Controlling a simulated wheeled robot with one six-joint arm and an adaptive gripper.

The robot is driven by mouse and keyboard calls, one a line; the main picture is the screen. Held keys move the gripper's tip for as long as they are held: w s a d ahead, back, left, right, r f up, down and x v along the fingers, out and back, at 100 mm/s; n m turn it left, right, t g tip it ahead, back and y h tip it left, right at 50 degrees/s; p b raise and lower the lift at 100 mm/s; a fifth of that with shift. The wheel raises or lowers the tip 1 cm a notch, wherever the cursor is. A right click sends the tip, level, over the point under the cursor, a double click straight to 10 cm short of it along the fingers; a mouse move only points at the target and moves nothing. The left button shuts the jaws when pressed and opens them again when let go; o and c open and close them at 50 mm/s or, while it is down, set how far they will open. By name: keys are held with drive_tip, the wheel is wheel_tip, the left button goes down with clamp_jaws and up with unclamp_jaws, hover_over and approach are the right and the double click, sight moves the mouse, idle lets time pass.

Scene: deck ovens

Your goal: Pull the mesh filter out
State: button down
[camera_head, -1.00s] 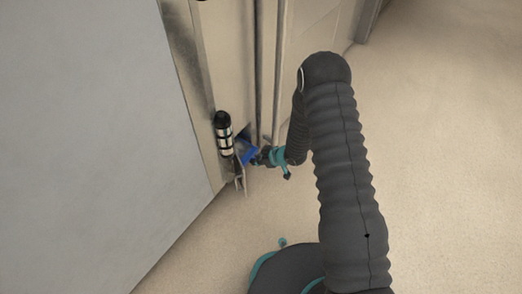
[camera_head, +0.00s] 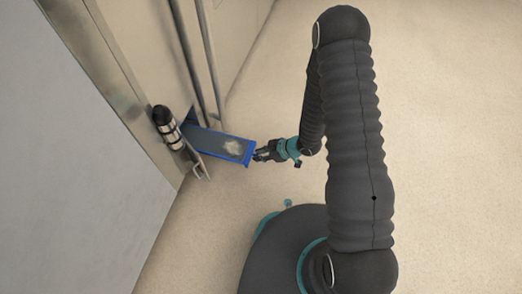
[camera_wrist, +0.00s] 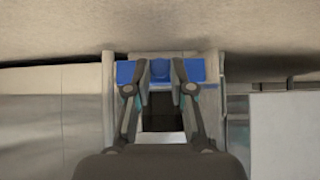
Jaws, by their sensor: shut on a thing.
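The mesh filter (camera_head: 208,141) is a long flat panel with a blue frame and a grey face with a pale patch near its outer end. In the head view it sticks out of a low opening in the oven's side wall, its inner end hidden there. My gripper (camera_head: 259,153) is shut on the filter's outer blue edge. In the wrist view the blue edge (camera_wrist: 206,70) spans the top middle, with my gripper's fingers (camera_wrist: 160,78) at it.
A black and silver cylinder (camera_head: 167,127) stands beside the opening, close to the filter, with a small metal bracket (camera_head: 196,166) below. Vertical pipes (camera_head: 208,60) run up the wall. The beige floor (camera_head: 440,120) to the right is clear.

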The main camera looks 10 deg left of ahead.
drive_tip(key=c, duration=1)
unclamp_jaws()
drive_tip(key=shift+c, duration=0.2)
drive_tip(key=v, duration=1.2)
drive_tip(key=shift+d, duration=0.1)
